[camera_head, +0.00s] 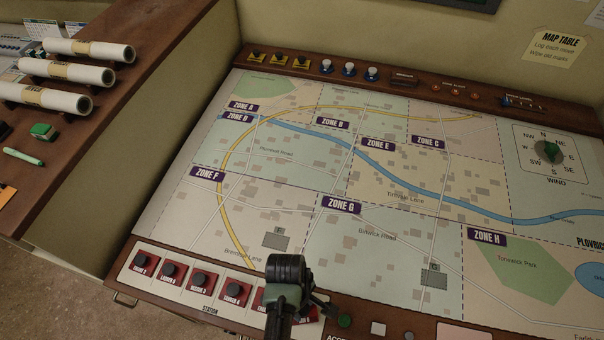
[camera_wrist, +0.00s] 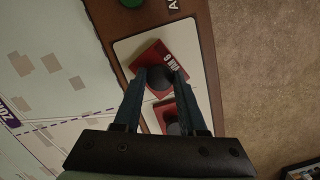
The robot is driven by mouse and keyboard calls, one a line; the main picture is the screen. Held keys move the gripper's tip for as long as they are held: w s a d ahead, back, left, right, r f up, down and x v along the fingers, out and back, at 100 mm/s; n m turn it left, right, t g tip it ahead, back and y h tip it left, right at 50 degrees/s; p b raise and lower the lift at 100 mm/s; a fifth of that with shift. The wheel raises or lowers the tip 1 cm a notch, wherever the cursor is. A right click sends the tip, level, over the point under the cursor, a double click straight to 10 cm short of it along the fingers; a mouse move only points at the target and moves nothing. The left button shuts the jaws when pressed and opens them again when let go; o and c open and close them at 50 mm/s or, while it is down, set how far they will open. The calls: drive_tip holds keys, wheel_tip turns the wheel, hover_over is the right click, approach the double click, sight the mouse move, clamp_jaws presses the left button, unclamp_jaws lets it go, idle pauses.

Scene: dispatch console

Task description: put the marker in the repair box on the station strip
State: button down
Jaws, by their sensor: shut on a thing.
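Several red square markers with black knobs stand in a row on the white station strip (camera_head: 129,278) along the map table's front edge. My gripper (camera_wrist: 161,80) is shut on the black knob of the red marker ending in 6 (camera_wrist: 146,56), at the strip's right end. This marker is slightly turned against the strip; I cannot tell if it touches it. Another red marker (camera_wrist: 168,109) sits beside it, partly hidden by my fingers. In the head view, my wrist hides much of this end of the strip. I cannot make out a repair box.
The zone map (camera_head: 290,227) spreads behind the strip. A green button (camera_head: 344,321) is just right of the strip. A side desk at left holds rolled papers (camera_head: 66,72) and a green pen (camera_head: 24,157). The table's rear ledge carries yellow, blue and white pieces.

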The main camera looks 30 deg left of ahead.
drive_tip(key=shift+f, duration=0.15)
drive_tip(key=shift+c, duration=2.3)
unclamp_jaws()
wheel_tip(320, 180, up, 12)
drive_tip(key=a, duration=0.1)
drive_tip(key=shift+a, duration=0.4)
drive_tip(key=shift+w, duration=0.1)
